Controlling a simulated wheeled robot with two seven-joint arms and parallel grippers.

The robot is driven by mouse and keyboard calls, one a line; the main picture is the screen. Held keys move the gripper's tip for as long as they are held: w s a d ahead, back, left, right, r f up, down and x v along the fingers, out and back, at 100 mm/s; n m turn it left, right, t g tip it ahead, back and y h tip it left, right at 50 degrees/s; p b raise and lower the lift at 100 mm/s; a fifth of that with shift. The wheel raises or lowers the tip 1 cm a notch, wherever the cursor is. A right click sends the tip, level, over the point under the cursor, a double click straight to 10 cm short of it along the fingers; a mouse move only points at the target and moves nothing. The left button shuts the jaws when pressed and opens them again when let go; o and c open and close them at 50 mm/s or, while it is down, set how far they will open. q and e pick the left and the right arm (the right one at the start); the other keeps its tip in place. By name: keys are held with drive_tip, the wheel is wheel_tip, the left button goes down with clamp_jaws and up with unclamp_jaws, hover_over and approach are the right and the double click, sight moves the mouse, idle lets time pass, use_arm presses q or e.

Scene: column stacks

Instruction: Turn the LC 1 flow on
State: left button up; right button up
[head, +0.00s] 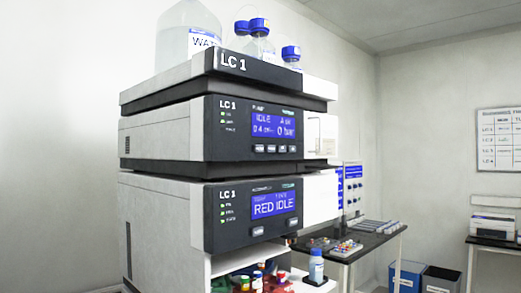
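The LC 1 stack (150,140) stands in the middle of the head view. Its top tray is labelled LC 1 (232,64). The upper module has a blue screen (273,124) that reads IDLE and 0 bar, with a row of small buttons (276,149) below it. The lower module has a blue screen (274,204) that reads RED IDLE, with two buttons, one at left (257,231) and one at right. Small green lights show on both modules' left side. Neither of my grippers is in view.
A large water bottle (180,45) and several blue-capped bottles (260,45) stand on top. A shelf below holds small coloured containers (245,282) and a white bottle (316,268). A dark table (375,243) with racks stands behind right. Bins (440,279) stand on the floor.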

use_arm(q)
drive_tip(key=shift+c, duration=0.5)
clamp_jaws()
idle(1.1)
